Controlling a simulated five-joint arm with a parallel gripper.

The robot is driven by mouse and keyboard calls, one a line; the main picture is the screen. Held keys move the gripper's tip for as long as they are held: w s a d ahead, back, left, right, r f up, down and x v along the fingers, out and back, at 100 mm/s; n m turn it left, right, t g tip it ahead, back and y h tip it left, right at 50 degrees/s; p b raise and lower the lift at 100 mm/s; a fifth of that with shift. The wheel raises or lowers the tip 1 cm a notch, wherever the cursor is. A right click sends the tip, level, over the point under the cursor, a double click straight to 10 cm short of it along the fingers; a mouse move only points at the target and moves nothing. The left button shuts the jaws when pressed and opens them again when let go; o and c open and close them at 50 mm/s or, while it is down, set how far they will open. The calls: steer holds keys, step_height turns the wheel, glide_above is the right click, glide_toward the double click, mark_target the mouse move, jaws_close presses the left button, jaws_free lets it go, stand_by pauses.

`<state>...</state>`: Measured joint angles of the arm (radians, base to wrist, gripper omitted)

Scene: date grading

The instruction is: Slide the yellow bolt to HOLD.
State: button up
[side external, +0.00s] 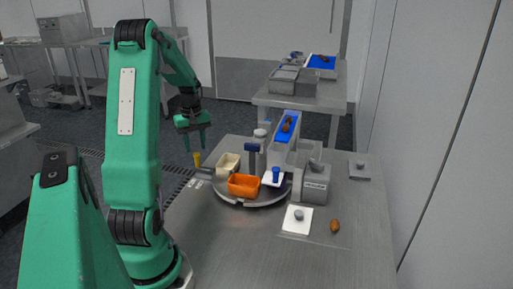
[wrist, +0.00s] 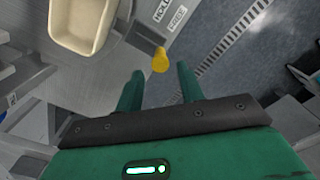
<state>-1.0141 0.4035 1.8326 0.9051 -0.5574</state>
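The yellow bolt (side external: 197,159) stands up near the left edge of the steel table, beside the turntable.
A round turntable (side external: 250,200) carries a cream bin (side external: 228,164) and an orange bin (side external: 243,185). A blue-topped post (side external: 252,149) stands behind the orange bin. A grey machine (side external: 311,184) and a blue chute (side external: 286,127) stand to the right.

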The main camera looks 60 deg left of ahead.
mark_target(197, 154)
steer(key=shift+f, duration=3.25)
